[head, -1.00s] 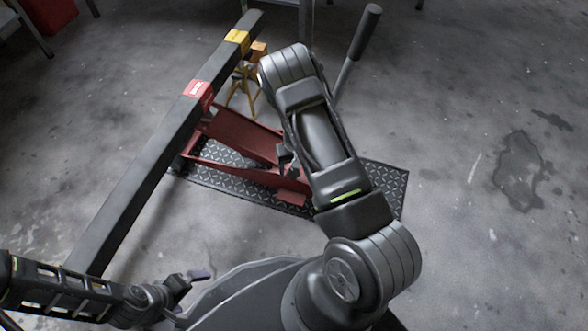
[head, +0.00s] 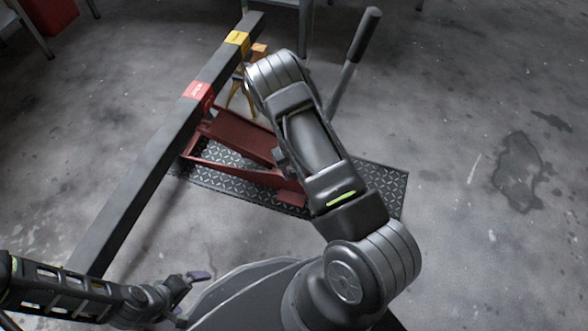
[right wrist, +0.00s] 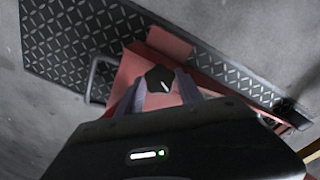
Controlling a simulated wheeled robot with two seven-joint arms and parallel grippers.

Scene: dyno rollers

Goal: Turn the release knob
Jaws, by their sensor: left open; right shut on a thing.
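The release knob (right wrist: 160,78) is a small black knob with a white mark, on the red floor jack, which shows in the right wrist view (right wrist: 125,78). My right gripper (right wrist: 158,92) has its two fingers on either side of the knob and is shut on it. In the head view the red jack (head: 235,138) stands on a dark diamond-plate mat, and my right arm hides the knob and the right gripper. My left gripper (head: 197,284) is open and empty at the lower left, away from the jack.
A long dark beam (head: 140,165) with red and yellow labels runs diagonally over the jack. A yellow jack stand (head: 233,103) is behind it. The jack's handle (head: 362,40) rises at the back right. The mat (head: 385,180) lies below; floor to the right is clear.

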